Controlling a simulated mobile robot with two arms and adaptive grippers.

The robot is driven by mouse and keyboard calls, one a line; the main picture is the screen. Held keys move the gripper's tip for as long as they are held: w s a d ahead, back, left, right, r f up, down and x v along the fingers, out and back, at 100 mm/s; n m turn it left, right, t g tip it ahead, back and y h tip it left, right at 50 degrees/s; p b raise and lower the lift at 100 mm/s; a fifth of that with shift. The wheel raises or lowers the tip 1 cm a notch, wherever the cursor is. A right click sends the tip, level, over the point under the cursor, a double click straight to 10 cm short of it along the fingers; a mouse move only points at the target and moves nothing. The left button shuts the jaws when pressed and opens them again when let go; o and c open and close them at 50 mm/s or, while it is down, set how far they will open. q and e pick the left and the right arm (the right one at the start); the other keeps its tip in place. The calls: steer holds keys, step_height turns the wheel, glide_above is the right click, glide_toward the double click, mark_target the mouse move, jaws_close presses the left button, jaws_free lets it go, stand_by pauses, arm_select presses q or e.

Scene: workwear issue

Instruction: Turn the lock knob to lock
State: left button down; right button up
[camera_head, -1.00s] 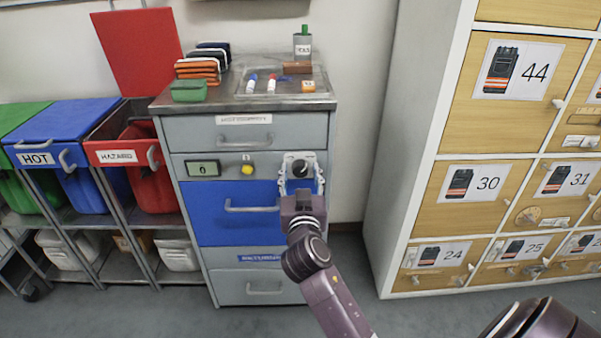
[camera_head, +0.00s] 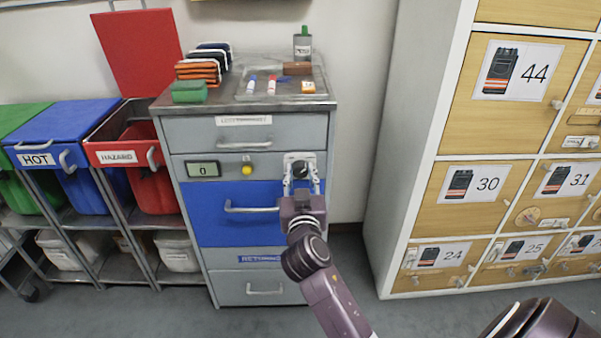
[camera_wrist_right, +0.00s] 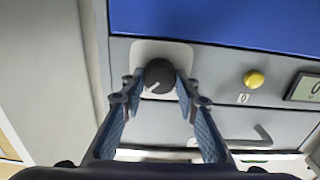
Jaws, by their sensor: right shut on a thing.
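The lock knob (camera_head: 300,169) is a dark round knob on a light plate (camera_head: 315,157) at the upper right of the grey cabinet front. It also shows in the right wrist view (camera_wrist_right: 160,75), with a white pointer line slanting to the lower left of that picture. My right gripper (camera_head: 302,181) reaches up to the knob from below. In the wrist view my right gripper (camera_wrist_right: 159,89) has its fingers on either side of the knob, shut on it. My left gripper is not in view.
Left of the knob are a yellow button (camera_head: 247,170) and a small display (camera_head: 203,169) reading 0. A blue drawer (camera_head: 225,228) with a bar handle lies below. Wooden lockers (camera_head: 480,195) stand at the right, and lidded bins (camera_head: 75,135) at the left.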

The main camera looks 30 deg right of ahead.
steer(key=shift+n+p, duration=0.3)
steer(key=shift+n, duration=0.2)
steer(key=n+p, duration=0.3)
steer(key=n, duration=0.4)
steer(key=shift+a, duration=0.1)
steer(key=n+p, duration=0.3)
steer(key=n, duration=0.5)
steer(key=shift+w+a+f+p, duration=0.1)
steer(key=shift+p, duration=0.25)
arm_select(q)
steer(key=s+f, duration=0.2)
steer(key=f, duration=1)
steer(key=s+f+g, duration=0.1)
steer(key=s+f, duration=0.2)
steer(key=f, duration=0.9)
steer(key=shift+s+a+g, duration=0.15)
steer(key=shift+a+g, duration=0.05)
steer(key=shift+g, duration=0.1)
arm_select(e)
steer(key=shift+f+n, duration=0.1)
steer(key=shift+n, duration=0.7)
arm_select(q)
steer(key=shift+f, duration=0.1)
arm_select(e)
steer(key=o, duration=1.1)
steer(key=shift+o, duration=0.2)
